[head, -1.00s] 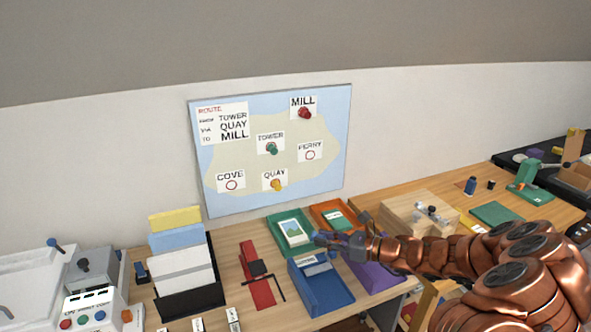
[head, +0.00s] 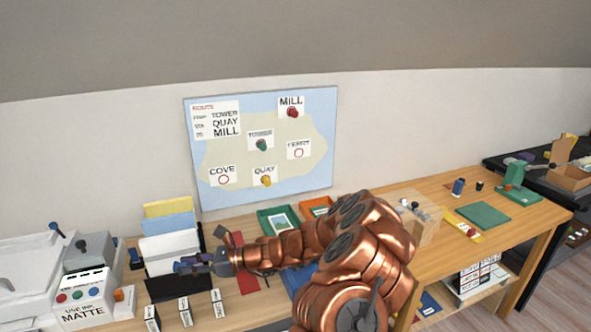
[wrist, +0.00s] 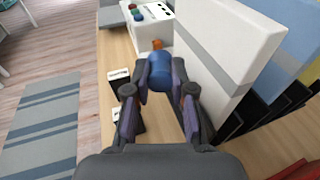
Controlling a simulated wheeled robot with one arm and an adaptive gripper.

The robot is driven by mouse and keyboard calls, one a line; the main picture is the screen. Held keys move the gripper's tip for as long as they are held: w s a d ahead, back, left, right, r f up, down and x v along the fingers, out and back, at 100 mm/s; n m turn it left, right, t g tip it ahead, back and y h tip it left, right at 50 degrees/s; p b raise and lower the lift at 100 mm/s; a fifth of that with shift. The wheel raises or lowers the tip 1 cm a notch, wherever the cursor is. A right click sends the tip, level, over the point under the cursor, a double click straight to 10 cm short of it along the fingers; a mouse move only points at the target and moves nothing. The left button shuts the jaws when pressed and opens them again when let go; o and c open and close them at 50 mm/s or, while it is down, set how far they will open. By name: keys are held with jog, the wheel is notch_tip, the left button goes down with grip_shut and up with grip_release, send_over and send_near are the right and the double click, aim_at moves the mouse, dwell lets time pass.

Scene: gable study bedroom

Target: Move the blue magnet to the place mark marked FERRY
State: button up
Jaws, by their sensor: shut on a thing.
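My gripper (head: 188,264) is low over the left part of the desk in the head view, in front of the upright file holder. In the wrist view my gripper (wrist: 160,80) is shut on a rounded blue piece, which looks like the blue magnet (wrist: 159,72). The map board (head: 317,115) hangs on the wall, up and to the right of my gripper. Its FERRY mark (head: 299,153) is a red ring on a white label with nothing on it. Red, green and yellow magnets sit at MILL (head: 292,112), TOWER (head: 261,144) and QUAY (head: 265,180).
The file holder (head: 178,287) with white, blue and yellow sheets stands beside my gripper. A white machine (head: 85,297) is at the left. Small labelled blocks (head: 185,311) line the front edge. Green (head: 277,220) and orange trays stand below the board. COVE (head: 223,180) is empty.

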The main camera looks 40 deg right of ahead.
notch_tip(320, 180, down, 6)
jog(key=b, duration=0.4)
jog(key=shift+b, duration=0.35)
jog(key=shift+r+p, duration=0.3)
